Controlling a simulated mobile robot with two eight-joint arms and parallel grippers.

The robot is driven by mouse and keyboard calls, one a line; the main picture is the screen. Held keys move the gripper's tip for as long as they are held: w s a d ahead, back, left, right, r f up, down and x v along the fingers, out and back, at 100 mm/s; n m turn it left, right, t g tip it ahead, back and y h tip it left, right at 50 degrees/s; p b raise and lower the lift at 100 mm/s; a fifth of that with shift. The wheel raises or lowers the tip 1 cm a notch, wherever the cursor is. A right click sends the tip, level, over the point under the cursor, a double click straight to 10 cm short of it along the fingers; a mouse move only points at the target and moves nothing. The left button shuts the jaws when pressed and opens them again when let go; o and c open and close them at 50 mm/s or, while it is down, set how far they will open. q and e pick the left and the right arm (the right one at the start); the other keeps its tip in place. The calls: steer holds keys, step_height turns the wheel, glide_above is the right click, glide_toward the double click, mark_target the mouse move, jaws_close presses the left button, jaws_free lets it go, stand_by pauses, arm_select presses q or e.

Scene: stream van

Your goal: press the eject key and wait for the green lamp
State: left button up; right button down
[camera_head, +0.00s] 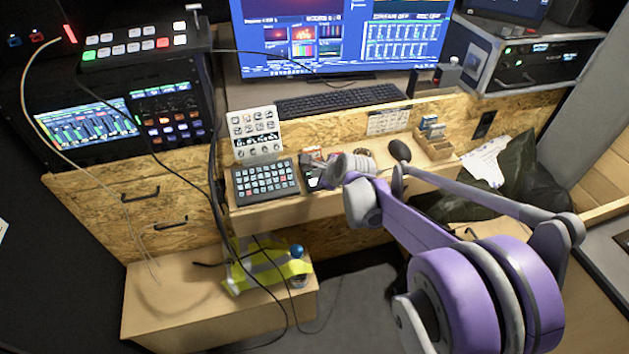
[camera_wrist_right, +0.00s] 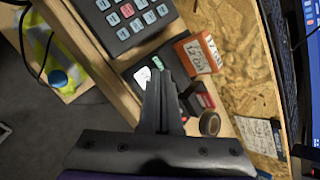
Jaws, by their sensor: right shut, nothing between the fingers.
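My right gripper (camera_head: 316,183) is shut and empty, reaching in over the desk shelf. In the right wrist view its closed fingers (camera_wrist_right: 159,82) point at a small black device (camera_wrist_right: 139,73), which they partly cover. The device has a white label and a small green patch (camera_wrist_right: 157,62) just past the fingertips. I cannot tell whether this patch is a lit lamp or a key. A small red spot shows beside the fingers. No key marked eject is readable. I cannot tell whether the fingertips touch the device. My left gripper is not in view.
A keypad (camera_head: 265,181) stands left of the device, with an orange labelled box (camera_wrist_right: 197,54) close beside it. A black mouse (camera_head: 399,150) and a wooden card holder (camera_head: 433,145) are to the right. A keyboard (camera_head: 338,98) lies behind. Cables hang at left.

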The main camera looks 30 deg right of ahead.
steer(key=shift+f, duration=0.2)
stand_by(0.6)
steer(key=shift+f+b, duration=0.25)
steer(key=shift+b, duration=0.1)
steer(key=shift+f+b, duration=0.3)
steer(key=shift+f, duration=0.15)
stand_by(0.5)
steer(key=shift+r, duration=0.1)
steer(key=shift+r+p, duration=0.55)
steer(key=shift+r, duration=0.2)
steer(key=shift+r+p, duration=1.8)
steer(key=shift+r, duration=0.8)
steer(key=shift+f, duration=0.1)
